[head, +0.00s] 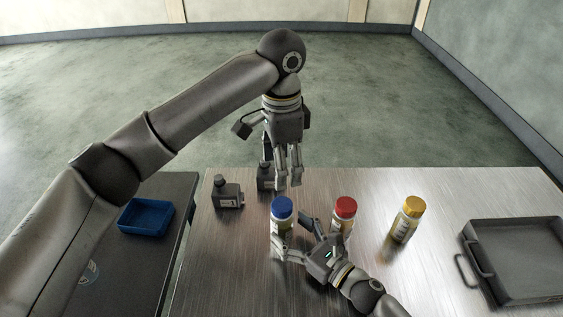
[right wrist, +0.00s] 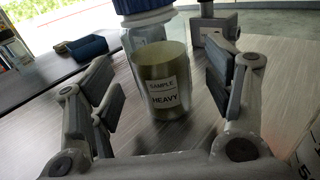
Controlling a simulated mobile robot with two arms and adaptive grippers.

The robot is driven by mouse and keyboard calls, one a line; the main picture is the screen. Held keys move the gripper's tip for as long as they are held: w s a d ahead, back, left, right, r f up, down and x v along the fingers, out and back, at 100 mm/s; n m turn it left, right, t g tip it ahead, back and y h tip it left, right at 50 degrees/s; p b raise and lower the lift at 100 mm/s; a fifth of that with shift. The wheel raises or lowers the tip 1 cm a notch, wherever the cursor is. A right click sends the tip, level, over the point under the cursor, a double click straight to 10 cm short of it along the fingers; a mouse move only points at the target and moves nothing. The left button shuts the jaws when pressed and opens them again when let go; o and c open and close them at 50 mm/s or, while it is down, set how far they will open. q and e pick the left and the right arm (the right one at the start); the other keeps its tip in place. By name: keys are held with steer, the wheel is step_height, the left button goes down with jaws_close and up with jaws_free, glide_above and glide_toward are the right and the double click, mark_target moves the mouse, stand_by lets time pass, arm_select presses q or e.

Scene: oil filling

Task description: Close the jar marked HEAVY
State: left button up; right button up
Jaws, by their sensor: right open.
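My right gripper (head: 292,238) also shows in the head view, low at the table's front. My left gripper (head: 288,182) hangs fingers down behind the blue-capped jar (head: 281,206); its finger gap is unclear.
A red-capped jar (head: 345,207) and a yellow-capped jar (head: 407,222) stand to the right. Dark bottles (head: 227,194) are at the back left. A grey tray (head: 485,292) is far right, a blue tray (head: 130,226) far left.

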steer(key=v, duration=0.8)
steer(key=shift+s+d, duration=0.15)
